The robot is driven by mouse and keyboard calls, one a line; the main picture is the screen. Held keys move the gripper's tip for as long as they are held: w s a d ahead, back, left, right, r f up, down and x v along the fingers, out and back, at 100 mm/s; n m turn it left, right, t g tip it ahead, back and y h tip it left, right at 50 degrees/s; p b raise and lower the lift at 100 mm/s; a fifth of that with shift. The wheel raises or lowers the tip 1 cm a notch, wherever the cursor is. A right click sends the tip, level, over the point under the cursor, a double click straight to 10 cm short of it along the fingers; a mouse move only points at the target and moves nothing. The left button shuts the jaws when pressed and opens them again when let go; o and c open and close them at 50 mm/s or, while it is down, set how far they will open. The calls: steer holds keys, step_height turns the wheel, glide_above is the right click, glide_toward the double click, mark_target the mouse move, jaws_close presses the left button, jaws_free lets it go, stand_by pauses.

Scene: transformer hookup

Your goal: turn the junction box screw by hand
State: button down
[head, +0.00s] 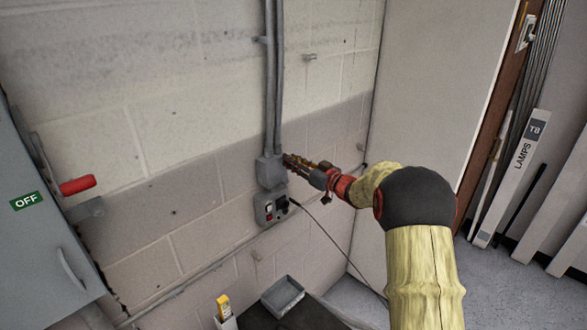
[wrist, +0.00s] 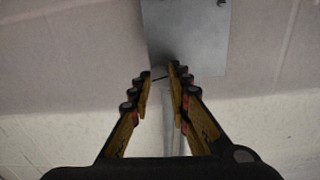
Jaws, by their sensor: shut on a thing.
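The grey junction box (head: 270,171) is fixed to the block wall at the foot of two vertical conduits. In the wrist view its flat metal cover (wrist: 190,38) fills the top middle. My gripper (head: 288,161) reaches in from the right, its fingertips at the box's upper right edge. In the wrist view my gripper (wrist: 160,76) has its fingertips close together at the cover's near edge, around a small dark thing, apparently the junction box screw (wrist: 160,78). The fingertips mostly hide it. Another small dark screw (wrist: 221,3) shows at the cover's far right corner.
A switch and socket box (head: 271,207) with a black cable is just below the junction box. A grey cabinet with a red handle (head: 77,186) stands at left. A grey tray (head: 283,296) and a yellow tool (head: 223,307) are below. A pale panel (head: 430,80) stands at right.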

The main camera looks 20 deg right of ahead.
steer(key=shift+f+n+b, duration=0.2)
steer(key=shift+n+b, duration=3.9)
steer(key=shift+n, duration=0.7)
steer(key=c, duration=1.7)
jaws_free()
steer(key=shift+r, duration=0.1)
steer(key=shift+o, duration=0.2)
steer(key=v, duration=1.1)
steer(key=shift+s, duration=0.4)
steer(key=shift+d, duration=0.1)
